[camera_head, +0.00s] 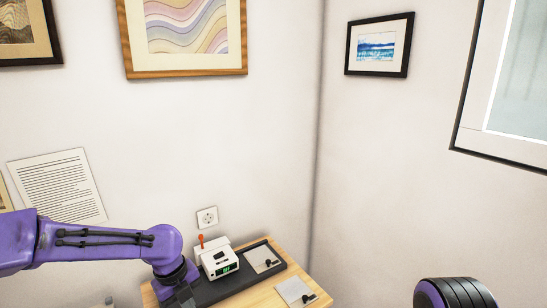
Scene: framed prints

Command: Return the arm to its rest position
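My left arm (115,246), purple with black cables, comes in from the left and bends down at a rounded joint over the left end of the small table. Its dark lower part (178,285) runs to the bottom edge of the picture. The fingers of my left gripper do not show. A black and purple ringed part of my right arm (455,293) shows at the bottom right. My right gripper is out of the picture.
A small wooden table (265,298) stands in the corner. It bears a dark tray (236,282), a white device with a green display (219,262) and flat plates with black knobs (297,291). A socket (207,217), paper sheet (57,186) and framed prints (379,45) are on the walls.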

